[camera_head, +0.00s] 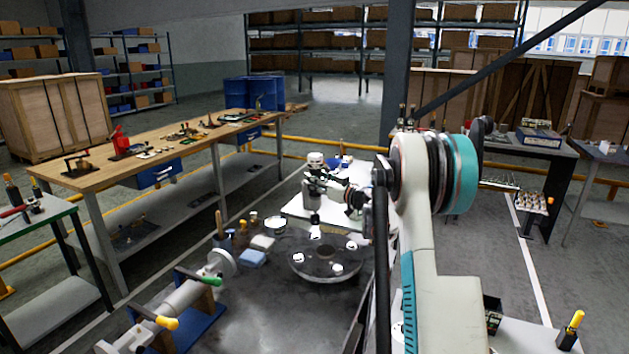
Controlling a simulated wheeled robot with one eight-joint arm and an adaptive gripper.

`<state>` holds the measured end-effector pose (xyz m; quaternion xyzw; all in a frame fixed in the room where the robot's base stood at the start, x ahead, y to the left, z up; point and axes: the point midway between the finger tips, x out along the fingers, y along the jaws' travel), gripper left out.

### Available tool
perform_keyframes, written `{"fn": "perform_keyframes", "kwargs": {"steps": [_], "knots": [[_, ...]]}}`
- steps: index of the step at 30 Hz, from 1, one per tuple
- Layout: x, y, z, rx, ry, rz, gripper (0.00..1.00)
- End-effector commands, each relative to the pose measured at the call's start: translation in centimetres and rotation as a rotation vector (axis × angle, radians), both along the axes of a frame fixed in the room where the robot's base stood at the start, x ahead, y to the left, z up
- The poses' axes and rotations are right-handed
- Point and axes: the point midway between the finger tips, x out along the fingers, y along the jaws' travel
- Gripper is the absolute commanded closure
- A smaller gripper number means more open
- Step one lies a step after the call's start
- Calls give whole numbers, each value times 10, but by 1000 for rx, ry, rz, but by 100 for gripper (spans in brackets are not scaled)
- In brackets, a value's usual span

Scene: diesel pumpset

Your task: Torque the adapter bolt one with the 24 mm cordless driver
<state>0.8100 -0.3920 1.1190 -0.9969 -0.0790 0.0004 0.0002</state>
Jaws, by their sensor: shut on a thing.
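A round dark adapter plate (324,280) lies flat on the dark bench top in the middle of the view. Several pale bolt heads stand around it, one at the far side (315,232), one at the left (298,258) and one at the front (338,268). Which is bolt one, I cannot tell. My gripper (318,184) is small, at the end of my arm beyond the plate, shut on the cordless driver (311,200). The driver is roughly upright, its dark lower end just above the far bolt. Whether they touch, I cannot tell. The jaws are hard to make out.
A wooden workbench (190,140) with tools stands at the left. A dark bench (262,310) carries pale blocks, small pots and a grey tool with green and orange handles (190,295). My large arm link blocks the right-centre. A yellow-handled tool (571,325) stands at lower right.

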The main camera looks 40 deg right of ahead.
Motion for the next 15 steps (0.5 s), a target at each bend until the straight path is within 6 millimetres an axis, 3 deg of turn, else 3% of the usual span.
{"fn": "perform_keyframes", "kwargs": {"steps": [7,15], "knots": [[-1,0,-6,0,-2,1,100],[-1,0,-28,1,-2,1,100]]}}
